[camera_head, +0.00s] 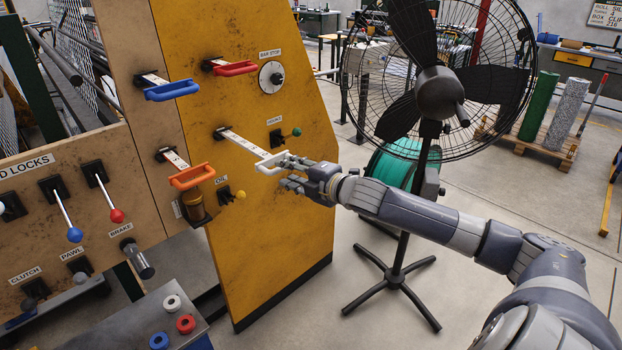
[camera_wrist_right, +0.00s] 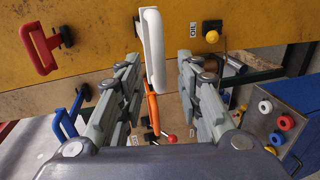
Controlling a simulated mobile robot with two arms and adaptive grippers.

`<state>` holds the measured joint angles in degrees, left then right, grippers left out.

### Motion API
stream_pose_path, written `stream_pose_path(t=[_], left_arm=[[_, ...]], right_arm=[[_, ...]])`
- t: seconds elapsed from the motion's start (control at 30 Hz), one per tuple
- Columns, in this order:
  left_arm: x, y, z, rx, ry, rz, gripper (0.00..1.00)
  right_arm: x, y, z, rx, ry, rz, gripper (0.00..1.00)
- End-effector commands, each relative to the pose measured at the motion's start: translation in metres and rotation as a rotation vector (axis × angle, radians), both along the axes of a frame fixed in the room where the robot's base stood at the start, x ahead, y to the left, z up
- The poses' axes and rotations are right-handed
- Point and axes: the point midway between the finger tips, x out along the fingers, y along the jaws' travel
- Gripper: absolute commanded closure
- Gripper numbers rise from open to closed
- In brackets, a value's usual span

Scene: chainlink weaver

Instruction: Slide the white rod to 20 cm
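The white rod (camera_head: 243,143) sticks out of the yellow panel, pulled well out. Its pale scale strip is too small to read. It ends in a white handle (camera_head: 268,165). In the right wrist view the handle (camera_wrist_right: 152,50) stands between the fingers, towards and partly beyond their tips, with gaps on both sides. My right gripper (camera_head: 289,172) is open at the handle, coming from the right. In the wrist view its two fingers (camera_wrist_right: 158,85) are wide apart. I cannot tell whether a finger touches the handle. My left gripper is not in view.
Red (camera_head: 231,68), blue (camera_head: 172,90) and orange (camera_head: 192,175) handles stick out of the panel nearby. A green-knobbed lever (camera_head: 295,132) and a yellow knob (camera_head: 240,195) are close to the rod. A black fan (camera_head: 437,92) stands behind my right arm.

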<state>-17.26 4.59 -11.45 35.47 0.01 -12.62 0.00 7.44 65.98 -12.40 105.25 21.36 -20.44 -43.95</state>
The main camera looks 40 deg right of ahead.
Motion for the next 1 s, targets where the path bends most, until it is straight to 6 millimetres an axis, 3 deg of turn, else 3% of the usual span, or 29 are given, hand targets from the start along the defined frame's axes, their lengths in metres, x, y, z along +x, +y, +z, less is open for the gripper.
stream_pose_path(t=[0.5,1.0], left_arm=[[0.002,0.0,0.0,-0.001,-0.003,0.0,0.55],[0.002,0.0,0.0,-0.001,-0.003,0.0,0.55]], right_arm=[[-0.046,-0.003,0.008,0.0,0.003,0.001,0.67],[-0.074,-0.005,0.016,0.001,0.0,0.002,0.67]])
